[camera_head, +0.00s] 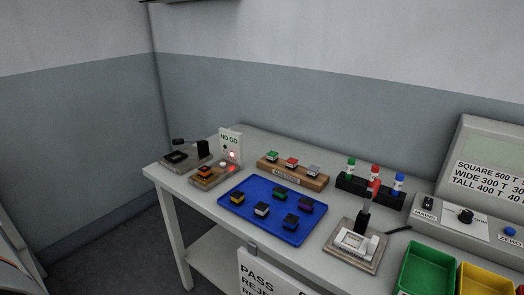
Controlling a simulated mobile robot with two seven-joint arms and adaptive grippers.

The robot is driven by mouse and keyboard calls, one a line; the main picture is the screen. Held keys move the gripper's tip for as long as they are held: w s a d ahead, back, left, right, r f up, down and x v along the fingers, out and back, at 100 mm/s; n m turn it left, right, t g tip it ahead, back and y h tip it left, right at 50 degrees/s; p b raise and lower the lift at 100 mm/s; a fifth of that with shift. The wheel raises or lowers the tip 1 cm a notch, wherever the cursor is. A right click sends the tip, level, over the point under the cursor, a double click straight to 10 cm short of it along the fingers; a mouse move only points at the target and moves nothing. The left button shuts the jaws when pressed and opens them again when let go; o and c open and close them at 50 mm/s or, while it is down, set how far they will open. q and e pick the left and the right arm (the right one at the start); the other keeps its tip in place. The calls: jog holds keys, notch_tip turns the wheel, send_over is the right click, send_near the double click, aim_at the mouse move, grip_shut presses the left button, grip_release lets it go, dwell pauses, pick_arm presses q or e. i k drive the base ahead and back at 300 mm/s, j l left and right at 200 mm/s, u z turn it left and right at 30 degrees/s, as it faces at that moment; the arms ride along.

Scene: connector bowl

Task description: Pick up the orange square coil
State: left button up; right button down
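An orange-topped coil (205,171) sits on a small wooden fixture (222,179) at the left end of the bench, in front of the NO GO sign (230,143). Neither of my grippers is in view.
A tester (370,262), a green bin (428,252) and a yellow bin (463,288) are right.

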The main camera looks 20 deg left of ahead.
aim_at(205, 171)
jog(key=u, duration=1.2)
jog(key=j+z, duration=0.15)
jog(key=z, duration=0.25)
jog(key=i+j+z, duration=0.1)
jog(key=z, duration=0.25)
jog(key=j+z, duration=0.8)
jog(key=j, duration=0.45)
jog(key=k, duration=0.05)
